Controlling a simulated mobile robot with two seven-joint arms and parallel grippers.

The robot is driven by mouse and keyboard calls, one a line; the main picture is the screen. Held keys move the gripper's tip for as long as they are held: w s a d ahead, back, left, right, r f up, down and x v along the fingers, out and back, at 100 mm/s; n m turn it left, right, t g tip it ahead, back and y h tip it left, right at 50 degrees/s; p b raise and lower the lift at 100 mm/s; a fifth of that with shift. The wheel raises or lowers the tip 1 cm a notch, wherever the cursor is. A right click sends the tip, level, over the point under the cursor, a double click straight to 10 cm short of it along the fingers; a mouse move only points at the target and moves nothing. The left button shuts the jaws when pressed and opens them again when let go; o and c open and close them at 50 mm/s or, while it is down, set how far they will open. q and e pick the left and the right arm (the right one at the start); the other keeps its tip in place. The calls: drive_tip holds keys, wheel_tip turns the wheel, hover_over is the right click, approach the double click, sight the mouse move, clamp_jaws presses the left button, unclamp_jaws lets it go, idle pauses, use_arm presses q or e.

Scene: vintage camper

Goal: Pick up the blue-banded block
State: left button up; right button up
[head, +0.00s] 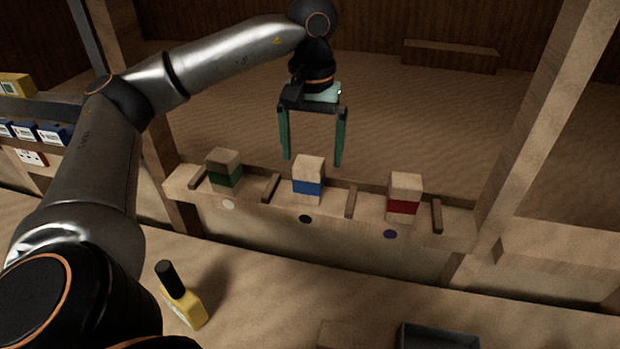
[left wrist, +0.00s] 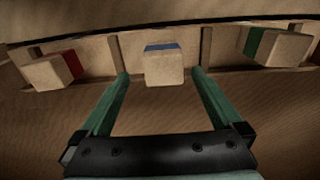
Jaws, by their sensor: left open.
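The blue-banded block (head: 308,180) is a pale wooden block with a blue band around its lower part. It stands in the middle bay of a wooden shelf, and in the left wrist view the block (left wrist: 164,66) shows between and beyond the fingertips. My left gripper (head: 313,163) is open and empty, with green fingers, above and behind the block in the head view. In the left wrist view the gripper (left wrist: 160,77) has its fingers spread wider than the block. My right gripper is not in view.
A green-banded block (head: 224,172) and a red-banded block (head: 404,197) stand in the side bays, with low wooden dividers (head: 351,201) between. A yellow bottle (head: 182,297) with a black cap and a dark tray (head: 438,336) are in front. Wooden posts (head: 535,110) rise at either side.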

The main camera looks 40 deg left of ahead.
sight(309, 178)
use_arm(q)
drive_tip(key=f, duration=0.6)
drive_tip(key=shift+s+a+f, duration=0.15)
drive_tip(key=shift+s+f, duration=0.05)
drive_tip(key=shift+f, duration=0.1)
drive_tip(key=shift+r, duration=0.1)
drive_tip(key=c, duration=1.5)
